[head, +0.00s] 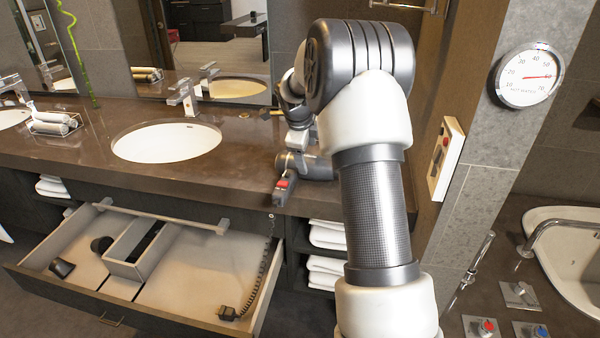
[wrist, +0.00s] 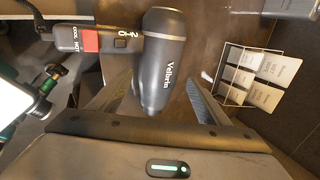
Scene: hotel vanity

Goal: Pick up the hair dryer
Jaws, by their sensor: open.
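The hair dryer (head: 318,168) lies on the brown counter near its front edge, partly hidden by my arm in the head view. Its handle with a red switch points toward the front edge, and a coiled cord hangs from it into the open drawer. In the wrist view the grey barrel (wrist: 165,60) marked "Vellaris" lies ahead of my gripper (wrist: 160,80), its near end between the two open fingers. The handle reaches left past the left finger. My gripper also shows small above the dryer in the head view (head: 299,140). I cannot tell whether the fingers touch it.
The open drawer (head: 185,265) juts out below the counter, holding the cord's plug (head: 228,313). A white sink (head: 166,142) and faucet (head: 184,97) are to the left. A wire rack of small packets (wrist: 255,75) stands right in the wrist view. A wall (head: 490,140) closes the right side.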

